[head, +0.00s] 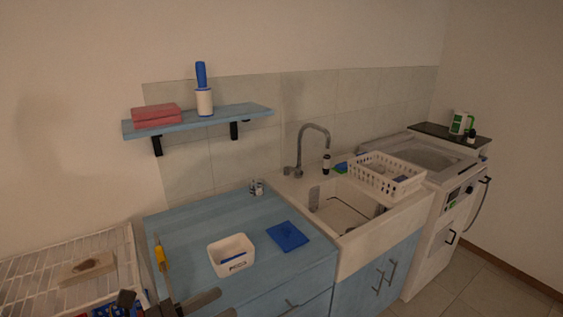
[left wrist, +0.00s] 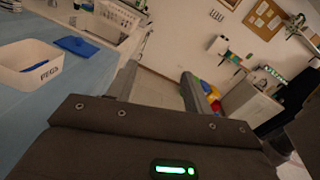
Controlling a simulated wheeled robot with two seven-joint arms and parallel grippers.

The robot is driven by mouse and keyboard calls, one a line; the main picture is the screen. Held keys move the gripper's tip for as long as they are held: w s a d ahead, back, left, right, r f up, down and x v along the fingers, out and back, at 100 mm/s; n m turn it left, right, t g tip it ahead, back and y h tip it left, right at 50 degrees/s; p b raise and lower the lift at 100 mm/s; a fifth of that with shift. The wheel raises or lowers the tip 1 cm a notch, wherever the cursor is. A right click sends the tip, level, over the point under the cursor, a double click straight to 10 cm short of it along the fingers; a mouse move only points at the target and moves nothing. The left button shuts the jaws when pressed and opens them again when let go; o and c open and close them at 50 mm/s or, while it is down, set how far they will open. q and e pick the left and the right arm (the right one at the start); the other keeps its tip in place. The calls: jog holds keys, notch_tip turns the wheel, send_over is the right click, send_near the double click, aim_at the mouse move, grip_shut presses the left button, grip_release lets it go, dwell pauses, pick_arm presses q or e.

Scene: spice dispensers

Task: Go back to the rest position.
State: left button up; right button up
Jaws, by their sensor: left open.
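My left gripper (head: 214,304) shows at the bottom edge of the head view, low in front of the blue counter (head: 185,225). In the left wrist view its two fingers (left wrist: 160,88) stand well apart with nothing between them. The gripper is open and empty. My right gripper is in neither view. A white tub (head: 231,262) stands on the counter behind the left gripper and apart from it. It also shows in the left wrist view (left wrist: 25,75), where its label reads PEGS.
A blue cloth (head: 288,236) lies right of the tub. Small shakers (head: 257,188) stand by the wall. Right are a sink (head: 343,228) and a white dish rack (head: 386,172). Left is a wire rack (head: 50,262). A shelf (head: 240,114) hangs above. Open floor (left wrist: 155,92) shows beyond the fingers.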

pick_arm(q)
jog(key=a+f+n+y, duration=0.4)
jog(key=f+n+y, duration=0.3)
jog(key=n, duration=0.7)
jog(key=a+f+n+y, duration=0.35)
jog(key=f+n, duration=0.55)
jog(key=n, duration=0.4)
jog(key=s+a+f+n+g+y, duration=0.45)
jog(key=s+f+n+g, duration=0.25)
jog(key=s+f+n, duration=0.7)
jog(key=s+f+g, duration=0.1)
jog(key=s+f, duration=0.2)
jog(key=f, duration=2.1)
jog(key=s+a+f, duration=0.1)
jog(key=s+f, duration=0.7)
jog(key=s+a+f+g, duration=0.1)
jog(key=s+a+f, duration=0.1)
jog(key=s+f, duration=0.6)
jog(key=shift+s+a+g, duration=0.3)
jog(key=shift+s, duration=0.15)
